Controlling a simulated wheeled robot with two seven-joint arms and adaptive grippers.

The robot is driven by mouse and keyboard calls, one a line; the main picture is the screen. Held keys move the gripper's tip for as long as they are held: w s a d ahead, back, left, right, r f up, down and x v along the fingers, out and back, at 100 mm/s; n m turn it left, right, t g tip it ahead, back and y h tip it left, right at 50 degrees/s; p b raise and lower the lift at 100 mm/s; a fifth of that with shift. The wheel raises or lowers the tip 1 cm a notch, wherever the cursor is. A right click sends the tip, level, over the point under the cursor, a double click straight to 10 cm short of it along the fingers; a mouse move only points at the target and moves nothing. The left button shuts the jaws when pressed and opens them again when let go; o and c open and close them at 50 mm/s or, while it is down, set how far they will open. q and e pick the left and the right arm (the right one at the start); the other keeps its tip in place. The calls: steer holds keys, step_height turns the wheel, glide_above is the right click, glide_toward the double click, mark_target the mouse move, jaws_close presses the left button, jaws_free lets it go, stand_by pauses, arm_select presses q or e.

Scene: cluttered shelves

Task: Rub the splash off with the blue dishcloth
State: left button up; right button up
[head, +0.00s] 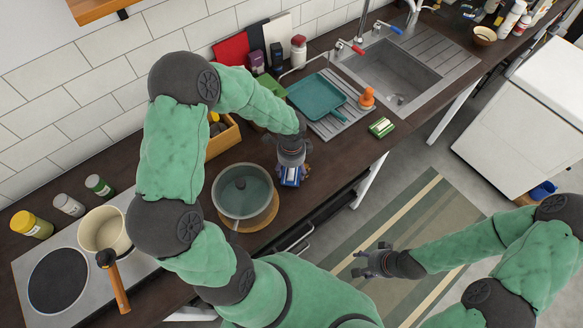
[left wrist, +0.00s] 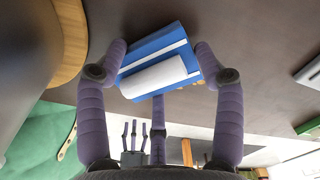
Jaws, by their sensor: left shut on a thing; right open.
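The blue dishcloth (head: 290,177), a folded blue piece with white bands, is low over the dark worktop beside the glass-lidded pot. The left wrist view shows the cloth (left wrist: 162,52) between my two purple fingers. My left gripper (head: 291,168) is shut on it. I cannot tell whether the cloth touches the worktop. I cannot make out the splash in either view; the arm, gripper and cloth cover part of the counter. My right gripper (head: 376,262) is open and empty over the striped rug, away from the counter.
The lidded pot (head: 243,195) on a round wooden board stands just left of the cloth. A saucepan (head: 104,230) sits on the hob. A teal pan (head: 317,96) lies on the drainer, with a green-and-white sponge (head: 381,127) near the front edge. Worktop right of the cloth is clear.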

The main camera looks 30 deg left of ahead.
mark_target(308, 163)
arm_select(q)
steer(key=shift+f+b, duration=0.35)
steer(key=shift+f, duration=0.15)
stand_by(0.3)
steer(key=shift+w+d+r, duration=0.1)
steer(key=shift+w+d, duration=0.15)
steer(key=shift+w, duration=0.3)
steer(key=shift+w+d, duration=0.2)
steer(key=shift+w, duration=0.35)
steer(key=shift+w+d+f, duration=0.1)
steer(key=shift+w+d, duration=0.2)
steer(key=shift+w, duration=0.4)
steer(key=shift+w+d+f, duration=0.1)
steer(key=shift+w+d, duration=0.2)
steer(key=shift+w, duration=0.35)
steer(key=shift+w+d, duration=0.3)
steer(key=shift+w, duration=0.55)
steer(key=shift+r, duration=0.1)
